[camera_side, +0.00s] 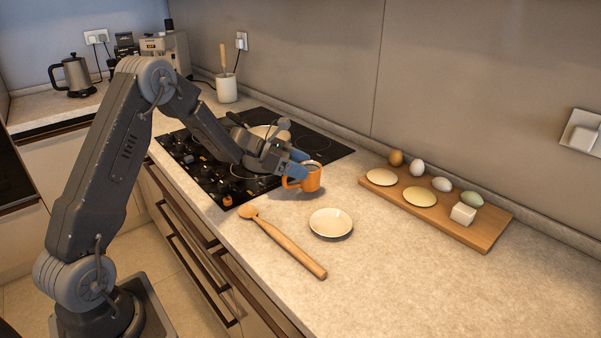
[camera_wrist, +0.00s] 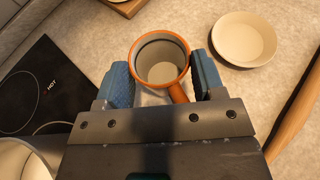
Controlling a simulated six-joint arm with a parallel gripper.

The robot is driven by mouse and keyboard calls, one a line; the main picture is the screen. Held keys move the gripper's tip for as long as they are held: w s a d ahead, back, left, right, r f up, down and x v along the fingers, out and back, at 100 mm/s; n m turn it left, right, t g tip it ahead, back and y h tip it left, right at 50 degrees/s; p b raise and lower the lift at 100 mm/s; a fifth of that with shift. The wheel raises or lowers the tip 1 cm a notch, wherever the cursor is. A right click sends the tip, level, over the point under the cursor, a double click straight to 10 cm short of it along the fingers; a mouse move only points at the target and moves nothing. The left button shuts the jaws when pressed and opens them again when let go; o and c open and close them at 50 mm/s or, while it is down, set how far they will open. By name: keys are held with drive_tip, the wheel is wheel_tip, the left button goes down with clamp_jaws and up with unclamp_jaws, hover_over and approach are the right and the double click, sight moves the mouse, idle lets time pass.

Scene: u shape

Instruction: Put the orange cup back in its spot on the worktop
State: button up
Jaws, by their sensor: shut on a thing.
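The orange cup (camera_side: 312,178) is upright beside the right edge of the black hob in the side view. My gripper (camera_side: 298,168) is shut on it, with a blue finger on each side. In the wrist view the cup's orange rim (camera_wrist: 185,50) and empty pale inside show between the fingers (camera_wrist: 162,82), and its handle points back toward my gripper. I cannot tell whether the cup's base touches the worktop (camera_side: 400,285) or is just above it.
A cream dish (camera_side: 331,222) lies in front of the cup, and a wooden spoon (camera_side: 285,243) lies left of the dish. A wooden board (camera_side: 485,232) with eggs and other small items stands at right. A pan (camera_side: 268,132) sits on the hob (camera_side: 335,151). The front right worktop is clear.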

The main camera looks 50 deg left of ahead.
drive_tip(key=shift+f, duration=1.05)
drive_tip(key=shift+f, duration=0.2)
drive_tip(key=o, duration=1)
